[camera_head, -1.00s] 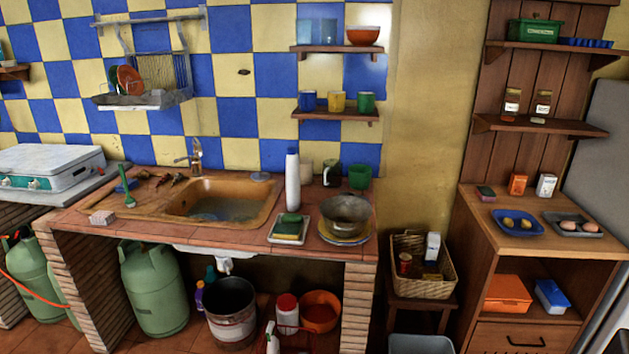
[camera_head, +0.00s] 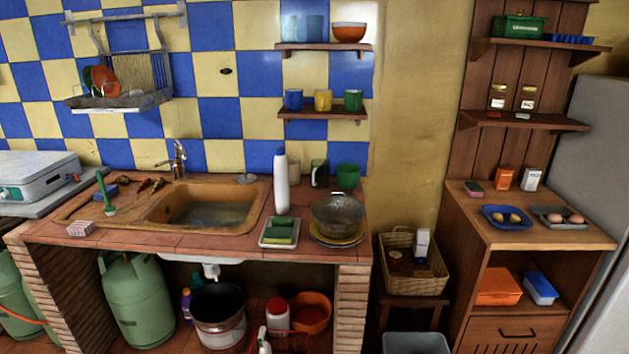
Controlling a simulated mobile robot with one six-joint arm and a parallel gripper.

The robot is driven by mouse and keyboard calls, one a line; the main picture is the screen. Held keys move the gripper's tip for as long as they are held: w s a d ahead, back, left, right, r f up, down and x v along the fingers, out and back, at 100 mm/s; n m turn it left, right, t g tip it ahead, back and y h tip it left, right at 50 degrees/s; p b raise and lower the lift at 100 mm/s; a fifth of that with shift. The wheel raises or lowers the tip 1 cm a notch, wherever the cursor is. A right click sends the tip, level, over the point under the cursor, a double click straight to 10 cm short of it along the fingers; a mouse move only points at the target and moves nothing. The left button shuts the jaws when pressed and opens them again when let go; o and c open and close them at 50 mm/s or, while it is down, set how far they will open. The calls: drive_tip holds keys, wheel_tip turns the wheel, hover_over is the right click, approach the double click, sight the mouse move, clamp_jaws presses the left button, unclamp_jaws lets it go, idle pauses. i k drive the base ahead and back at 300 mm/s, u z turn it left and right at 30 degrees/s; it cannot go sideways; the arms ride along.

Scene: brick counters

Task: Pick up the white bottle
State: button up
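A second white bottle, a spray type (camera_head: 264,341), shows partly at the bottom edge, low in front of the counter. A white container with a red cap (camera_head: 277,317) stands under the counter. My gripper is not in view.
A tray with a green and yellow sponge (camera_head: 279,232) sits in front of the tall bottle. A metal colander (camera_head: 338,213) on plates stands to its right. A cream cup (camera_head: 319,174), dark mug and green cup (camera_head: 347,177) are behind. The sink (camera_head: 208,208) lies left.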

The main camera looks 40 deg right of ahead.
sight(281, 177)
drive_tip(key=z, duration=0.7)
drive_tip(key=k, duration=1)
drive_tip(key=u, duration=0.05)
drive_tip(key=i, duration=0.85)
drive_tip(key=z, duration=0.05)
